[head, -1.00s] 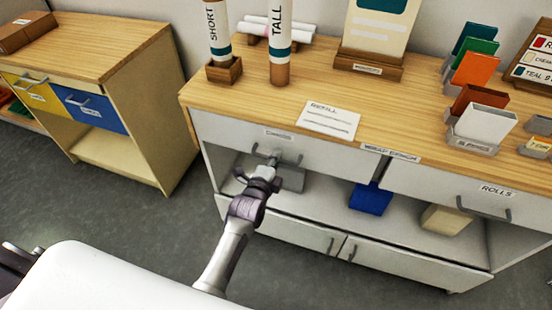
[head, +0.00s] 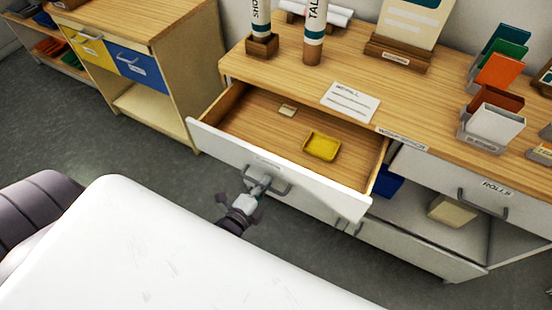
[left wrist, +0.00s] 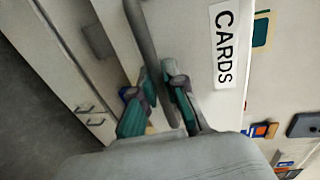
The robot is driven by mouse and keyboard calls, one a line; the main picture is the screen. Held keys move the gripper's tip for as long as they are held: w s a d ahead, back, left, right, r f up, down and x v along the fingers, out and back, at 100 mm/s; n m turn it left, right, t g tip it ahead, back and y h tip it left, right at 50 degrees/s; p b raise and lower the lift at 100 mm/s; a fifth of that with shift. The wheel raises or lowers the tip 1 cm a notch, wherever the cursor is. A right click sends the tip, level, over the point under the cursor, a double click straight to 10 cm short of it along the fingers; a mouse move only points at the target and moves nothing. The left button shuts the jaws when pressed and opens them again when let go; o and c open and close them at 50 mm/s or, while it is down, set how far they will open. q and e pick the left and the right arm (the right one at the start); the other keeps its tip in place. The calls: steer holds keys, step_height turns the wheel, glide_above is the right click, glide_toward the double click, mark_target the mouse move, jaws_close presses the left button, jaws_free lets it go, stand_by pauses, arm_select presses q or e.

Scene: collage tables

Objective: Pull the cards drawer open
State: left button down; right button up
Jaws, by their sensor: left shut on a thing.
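The cards drawer (head: 225,139) is pulled well out of the wooden-topped cabinet in the head view. Inside it lie a yellow tray (head: 321,146) and a small pale card-like piece (head: 287,110). My left gripper (head: 262,186) is shut on the drawer's grey bar handle (head: 282,188). In the left wrist view the handle (left wrist: 142,40) runs between my left gripper's fingers (left wrist: 165,98), beside the CARDS label (left wrist: 224,44) on the drawer front. My right gripper is not in view.
The worktop (head: 340,75) holds a refill note (head: 350,101), tall tubes and coloured card holders. The ROLLS drawer (head: 455,180) at the right is shut. A yellow-and-blue drawer cabinet (head: 185,60) stands at the left, with grey floor between.

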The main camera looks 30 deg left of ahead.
arm_select(q)
steer(key=f+v, duration=0.1)
steer(key=v, duration=0.5)
steer(key=shift+s+p, duration=0.3)
steer(key=shift+p, duration=0.15)
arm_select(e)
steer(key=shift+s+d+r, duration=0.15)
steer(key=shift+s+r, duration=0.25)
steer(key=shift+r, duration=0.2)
arm_select(q)
steer(key=shift+f, duration=0.1)
steer(key=c, duration=1.2)
jaws_free()
steer(key=shift+s, duration=0.1)
steer(key=v, duration=1.2)
